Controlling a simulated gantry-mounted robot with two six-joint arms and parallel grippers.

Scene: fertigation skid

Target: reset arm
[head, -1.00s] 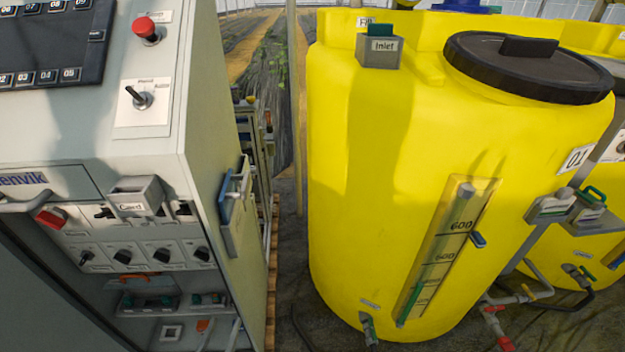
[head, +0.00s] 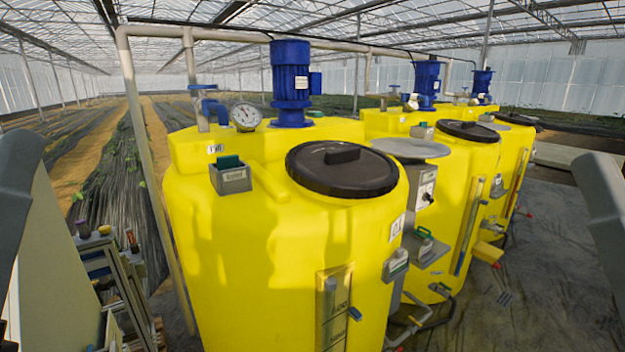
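Neither gripper's fingertips show in the head view. Dark grey shapes at the far left and far right edges appear to be parts of my own arms, raised and apart from the tanks. The nearest yellow tank (head: 235,270) stands in the middle, with a black lid (head: 342,168) shut on top. A grey box (head: 231,178) with a green item in it sits on its upper left side.
More yellow tanks (head: 455,180) stand behind to the right, with blue motors (head: 290,75) on top. A pressure gauge (head: 245,117) is on the near tank. The pale cabinet (head: 55,280) is at lower left.

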